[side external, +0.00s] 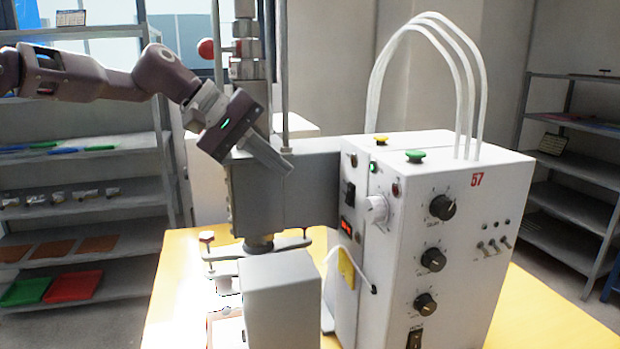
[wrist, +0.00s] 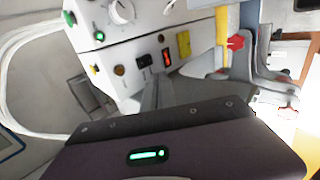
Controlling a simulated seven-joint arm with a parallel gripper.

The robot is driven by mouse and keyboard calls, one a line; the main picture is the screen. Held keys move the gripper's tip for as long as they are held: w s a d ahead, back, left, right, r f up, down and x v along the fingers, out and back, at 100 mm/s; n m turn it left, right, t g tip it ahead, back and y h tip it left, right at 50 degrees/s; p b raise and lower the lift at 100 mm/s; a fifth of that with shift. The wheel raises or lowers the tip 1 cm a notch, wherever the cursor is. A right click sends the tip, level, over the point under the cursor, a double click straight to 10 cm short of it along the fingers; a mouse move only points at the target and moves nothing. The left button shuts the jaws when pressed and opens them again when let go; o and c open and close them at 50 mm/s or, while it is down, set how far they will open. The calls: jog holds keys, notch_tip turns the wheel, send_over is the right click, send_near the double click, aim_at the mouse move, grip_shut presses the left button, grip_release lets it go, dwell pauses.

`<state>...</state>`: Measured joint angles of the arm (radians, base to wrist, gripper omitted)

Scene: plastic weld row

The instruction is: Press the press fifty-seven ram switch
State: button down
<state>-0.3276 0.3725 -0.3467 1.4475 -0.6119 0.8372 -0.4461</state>
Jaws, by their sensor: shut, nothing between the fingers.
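Press fifty-seven is a white control box (side external: 455,240) with a red 57 on its side. On its narrow front face a black switch (side external: 349,195) sits above a lit red display (side external: 347,227); in the wrist view the black switch (wrist: 144,60) is left of the display (wrist: 166,57). I see no readable label marking either as the ram switch. My gripper (side external: 287,165) is shut and empty, tilted down to the right, left of that face and in front of the grey press head (side external: 300,195). In the wrist view the fingers (wrist: 155,95) point toward the switch, seemingly apart from it.
A green button (side external: 415,156) and yellow button (side external: 381,140) top the box. White hoses (side external: 465,75) arch above it. A white dial (side external: 375,210) is beside the switch. A grey block (side external: 280,290) stands on the yellow table (side external: 178,285) below. Shelves stand both sides.

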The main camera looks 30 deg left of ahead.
aim_at(347, 202)
jog(key=shift+w+d+r+x, duration=0.2)
jog(key=shift+r+x, duration=0.1)
jog(key=shift+x, duration=1.7)
jog(key=shift+w+d+r+x, duration=0.2)
jog(key=shift+r+x, duration=0.1)
jog(key=shift+x, duration=1.75)
jog(key=shift+w+d+r+x, duration=0.2)
jog(key=shift+r+x, duration=0.05)
jog(key=shift+x, duration=1.75)
